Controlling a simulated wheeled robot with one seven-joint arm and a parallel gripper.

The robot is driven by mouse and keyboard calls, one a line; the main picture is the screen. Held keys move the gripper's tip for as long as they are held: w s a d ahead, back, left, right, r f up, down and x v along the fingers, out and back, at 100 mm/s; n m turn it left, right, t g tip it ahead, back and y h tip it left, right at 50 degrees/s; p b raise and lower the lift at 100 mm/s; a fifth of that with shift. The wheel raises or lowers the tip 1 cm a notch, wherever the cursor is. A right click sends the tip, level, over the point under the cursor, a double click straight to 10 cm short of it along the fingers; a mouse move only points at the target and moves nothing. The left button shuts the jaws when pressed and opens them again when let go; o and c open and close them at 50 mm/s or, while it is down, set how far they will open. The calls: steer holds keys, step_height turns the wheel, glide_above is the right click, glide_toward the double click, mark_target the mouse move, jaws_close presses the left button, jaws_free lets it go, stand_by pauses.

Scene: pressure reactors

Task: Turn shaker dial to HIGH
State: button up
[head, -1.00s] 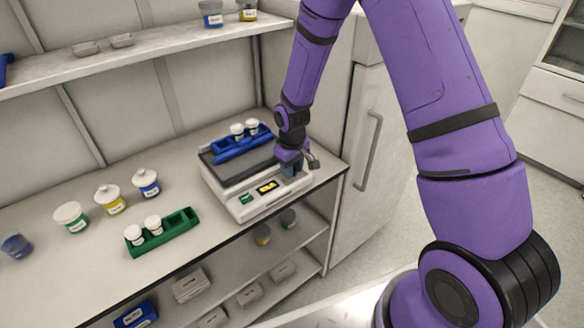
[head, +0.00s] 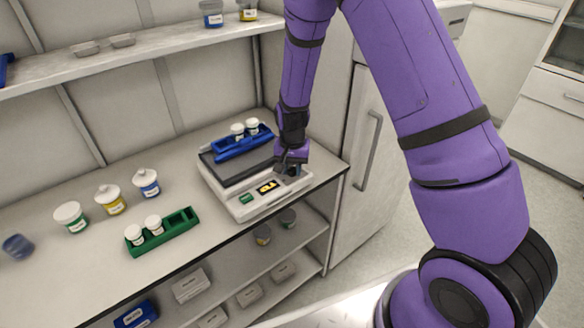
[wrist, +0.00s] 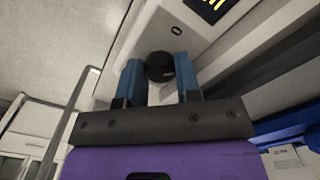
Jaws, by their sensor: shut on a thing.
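The shaker (head: 236,207) is a white box with a dark top plate, at the right end of the bench in the head view. Its front panel has a green button (head: 246,198) and a lit display (head: 268,187). The dial (wrist: 160,67) is a round black knob in the wrist view. My gripper (wrist: 158,72) has its two blue fingers on either side of the dial and is shut on it. In the head view my gripper (head: 292,168) is at the panel's right end and mostly hides the dial. The dial's setting cannot be read.
A blue rack (head: 240,146) with two white-capped vials sits on the shaker. A green rack (head: 180,228) and several lidded jars stand to its left. The upper shelf (head: 160,46) is behind. A fridge-like cabinet (head: 370,150) stands close on the right.

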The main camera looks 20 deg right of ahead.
steer(key=m, duration=1.3)
steer(key=shift+w, duration=0.1)
stand_by(0.4)
steer(key=o, duration=0.9)
steer(key=shift+r, duration=0.1)
